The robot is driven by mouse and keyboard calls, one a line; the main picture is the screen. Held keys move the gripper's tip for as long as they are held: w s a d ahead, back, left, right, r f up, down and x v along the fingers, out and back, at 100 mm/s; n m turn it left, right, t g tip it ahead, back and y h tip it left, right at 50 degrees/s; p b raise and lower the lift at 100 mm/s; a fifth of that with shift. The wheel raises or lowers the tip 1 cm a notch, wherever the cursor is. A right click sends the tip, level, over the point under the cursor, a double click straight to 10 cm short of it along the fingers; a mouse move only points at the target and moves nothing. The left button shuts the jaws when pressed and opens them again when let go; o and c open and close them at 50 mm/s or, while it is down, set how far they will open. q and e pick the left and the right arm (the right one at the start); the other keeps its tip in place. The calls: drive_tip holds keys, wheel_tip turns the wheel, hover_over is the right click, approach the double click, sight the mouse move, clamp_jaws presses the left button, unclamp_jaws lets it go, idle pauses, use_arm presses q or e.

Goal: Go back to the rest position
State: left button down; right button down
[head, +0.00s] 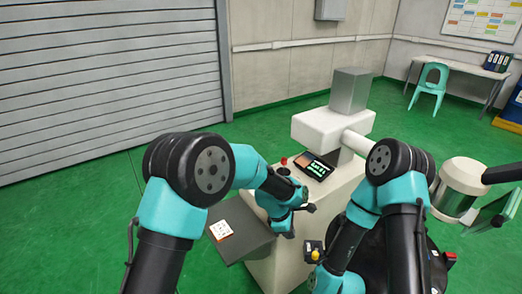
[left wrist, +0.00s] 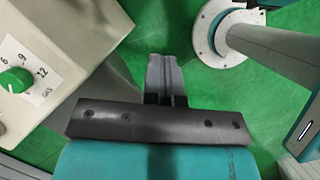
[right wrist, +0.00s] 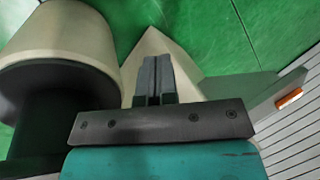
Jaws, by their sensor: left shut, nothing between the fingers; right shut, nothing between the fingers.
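My left gripper (left wrist: 164,75) is shut and empty in the left wrist view, its grey fingers together over the green floor. In the head view my left arm bends over the front of the pale machine (head: 338,198), and its fingers are hard to make out. My right gripper (right wrist: 153,78) is shut and empty in the right wrist view, its fingers in front of a pale angular surface. In the head view my right arm reaches down at the machine's right side, and its fingertips cannot be made out. Neither gripper visibly touches anything.
The machine carries a screen (head: 314,167) and a red button (head: 284,161). A grey shelf (head: 245,240) with a white card (head: 221,230) juts out left. A green knob (left wrist: 15,80) is left of my left gripper. A pale cylinder (right wrist: 65,45) is left of my right gripper.

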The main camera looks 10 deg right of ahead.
use_arm(q)
drive_tip(key=s+a+f+m, duration=0.1)
drive_tip(key=a+f+m, duration=0.1)
drive_tip(key=a+f, duration=0.35)
drive_tip(key=s+a+f+m+t, duration=0.1)
drive_tip(key=a+f, duration=0.2)
drive_tip(key=a, duration=0.5)
drive_tip(key=s+a+f+m, duration=0.1)
drive_tip(key=a+f+m, duration=0.1)
drive_tip(key=a+f, duration=0.35)
drive_tip(key=s+a+f+m, duration=0.2)
drive_tip(key=s+a+m, duration=0.1)
drive_tip(key=s+a, duration=0.4)
drive_tip(key=s+a+f+m+t, duration=0.1)
drive_tip(key=s+a+m, duration=0.3)
drive_tip(key=s+a, duration=0.4)
drive_tip(key=a+f, duration=0.1)
drive_tip(key=a, duration=0.3)
drive_tip(key=shift+s+a+m, duration=0.2)
drive_tip(key=shift+s+m, duration=0.05)
drive_tip(key=shift+m, duration=0.05)
